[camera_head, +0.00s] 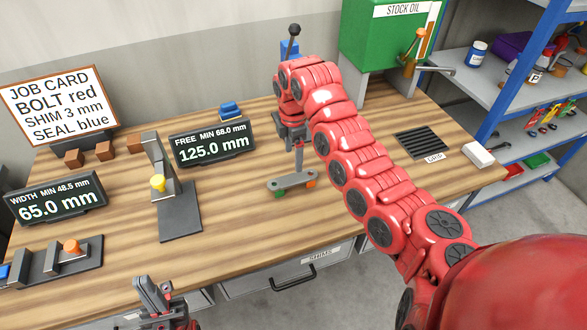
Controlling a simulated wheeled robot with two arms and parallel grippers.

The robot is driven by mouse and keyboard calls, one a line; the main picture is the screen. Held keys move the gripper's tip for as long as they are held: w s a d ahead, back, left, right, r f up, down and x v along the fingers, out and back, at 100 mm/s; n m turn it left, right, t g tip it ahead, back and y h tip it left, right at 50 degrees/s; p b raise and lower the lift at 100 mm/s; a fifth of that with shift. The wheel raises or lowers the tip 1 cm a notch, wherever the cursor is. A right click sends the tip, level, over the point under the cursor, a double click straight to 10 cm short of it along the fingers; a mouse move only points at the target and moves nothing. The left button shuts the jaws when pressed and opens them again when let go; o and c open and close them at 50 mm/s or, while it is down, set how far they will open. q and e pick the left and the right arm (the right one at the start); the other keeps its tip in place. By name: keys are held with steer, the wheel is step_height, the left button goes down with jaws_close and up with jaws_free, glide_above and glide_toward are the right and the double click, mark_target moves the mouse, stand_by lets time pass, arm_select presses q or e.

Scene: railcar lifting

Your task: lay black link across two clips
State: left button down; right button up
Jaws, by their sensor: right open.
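A flat dark grey bar (292,180) lies on the bench near its front middle, with a green piece (281,193) at its left end and an orange piece (311,183) at its right end. It may be the black link; I cannot tell if these coloured pieces are clips. My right gripper (298,167) is open and points down just above the bar. Whether it touches the bar is unclear. My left gripper (154,288) is low at the bench's front edge, away from the bar; its jaw opening is unclear.
A black fixture with an orange knob (72,246) stands front left. A grey upright stand with a yellow knob (158,183) is right of it. Two displays (213,145), a green stock oil box (388,40) and a dark grate (421,144) surround open bench.

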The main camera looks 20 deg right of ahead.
steer(key=shift+r, duration=2)
